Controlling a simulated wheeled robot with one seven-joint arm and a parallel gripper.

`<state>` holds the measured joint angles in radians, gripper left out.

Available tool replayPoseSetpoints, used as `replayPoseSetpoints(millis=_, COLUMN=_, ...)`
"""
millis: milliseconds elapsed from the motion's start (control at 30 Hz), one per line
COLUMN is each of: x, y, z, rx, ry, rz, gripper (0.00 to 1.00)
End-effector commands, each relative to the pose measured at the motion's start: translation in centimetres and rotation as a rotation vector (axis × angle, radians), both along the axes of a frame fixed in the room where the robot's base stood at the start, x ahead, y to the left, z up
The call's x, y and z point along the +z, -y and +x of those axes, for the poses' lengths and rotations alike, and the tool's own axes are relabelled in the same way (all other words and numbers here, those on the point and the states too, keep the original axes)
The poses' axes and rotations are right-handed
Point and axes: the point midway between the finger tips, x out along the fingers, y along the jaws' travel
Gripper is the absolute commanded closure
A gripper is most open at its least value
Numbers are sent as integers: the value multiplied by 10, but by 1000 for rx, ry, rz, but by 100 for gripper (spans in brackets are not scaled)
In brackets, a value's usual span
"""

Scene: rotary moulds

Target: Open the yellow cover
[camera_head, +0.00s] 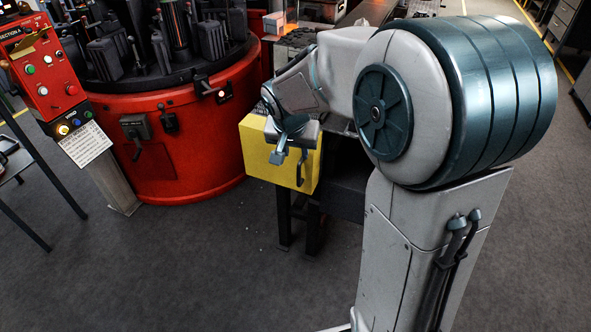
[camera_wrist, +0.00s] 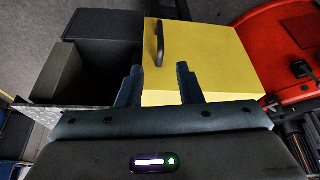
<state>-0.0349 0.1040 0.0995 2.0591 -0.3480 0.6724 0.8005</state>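The yellow cover (camera_head: 258,160) is a box-like block beside the red round machine, on a dark stand. In the wrist view the yellow cover (camera_wrist: 208,50) fills the upper middle and right. Its dark bar handle (camera_wrist: 160,42) stands near the cover's left edge; it also shows in the head view (camera_head: 300,170). My gripper (camera_wrist: 158,72) has its two fingers apart with nothing between them. The handle lies ahead of the gap between the fingertips, apart from them. In the head view my gripper (camera_head: 290,158) is over the cover's near side.
A dark open box (camera_wrist: 95,70) adjoins the cover's left side in the wrist view. The red round machine (camera_head: 195,140) stands close to the cover. A red control panel (camera_head: 42,70) on a post is at the far left. The floor in front is clear.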

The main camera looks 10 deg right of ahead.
Motion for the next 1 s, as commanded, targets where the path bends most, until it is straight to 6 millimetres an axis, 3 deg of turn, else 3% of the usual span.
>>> replayPoseSetpoints(millis=167, x=-17, y=2, z=8, rx=-6, ry=1, rz=1, gripper=67)
replayPoseSetpoints(millis=700, x=-111, y=18, z=43, rx=-4, ry=0, rz=2, gripper=67)
replayPoseSetpoints(millis=1000, x=-128, y=21, z=50, rx=-4, ry=3, rz=3, gripper=67)
